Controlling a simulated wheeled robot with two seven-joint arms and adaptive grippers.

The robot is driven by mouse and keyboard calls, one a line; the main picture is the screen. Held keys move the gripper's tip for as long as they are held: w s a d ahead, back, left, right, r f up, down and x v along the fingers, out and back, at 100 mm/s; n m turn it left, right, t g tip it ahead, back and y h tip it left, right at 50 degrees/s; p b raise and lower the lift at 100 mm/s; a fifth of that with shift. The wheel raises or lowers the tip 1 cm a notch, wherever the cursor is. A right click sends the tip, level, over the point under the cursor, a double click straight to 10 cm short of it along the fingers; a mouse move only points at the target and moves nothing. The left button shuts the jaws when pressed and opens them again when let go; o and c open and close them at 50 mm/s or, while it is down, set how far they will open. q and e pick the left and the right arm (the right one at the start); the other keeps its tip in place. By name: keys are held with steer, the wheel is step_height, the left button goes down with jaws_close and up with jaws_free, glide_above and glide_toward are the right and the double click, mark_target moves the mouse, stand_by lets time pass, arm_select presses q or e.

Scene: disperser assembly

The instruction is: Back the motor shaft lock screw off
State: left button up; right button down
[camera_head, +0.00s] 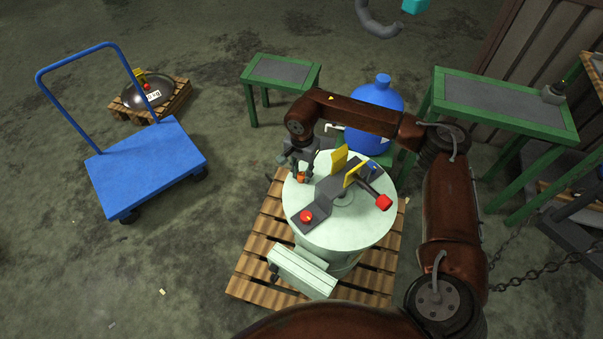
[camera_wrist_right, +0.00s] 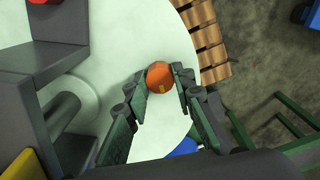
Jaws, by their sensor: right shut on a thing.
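My right gripper (camera_head: 299,170) reaches down to the left rim of the pale round drum top (camera_head: 325,232). It is shut on a small orange knob, which looks like the lock screw (camera_head: 302,178). In the right wrist view the orange knob (camera_wrist_right: 160,77) sits between the tips of the dark green fingers (camera_wrist_right: 161,82), over the pale surface. A dark grey bracket (camera_head: 330,190) with yellow plates (camera_head: 352,174) stands on the drum top beside the gripper. My left gripper is not in view.
Red knobs (camera_head: 306,216) (camera_head: 384,202) sit at the bracket's front and right. The drum stands on a wooden pallet (camera_head: 257,240). A blue cart (camera_head: 146,165) is on the left, green tables (camera_head: 283,70) (camera_head: 505,103) and a blue bottle (camera_head: 376,98) behind. Floor between cart and pallet is free.

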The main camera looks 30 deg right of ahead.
mark_target(302, 175)
steer(key=c, duration=1.6)
jaws_free()
steer(key=shift+r, duration=0.1)
step_height(302, 175, up, 12)
steer(key=shift+f, duration=0.1)
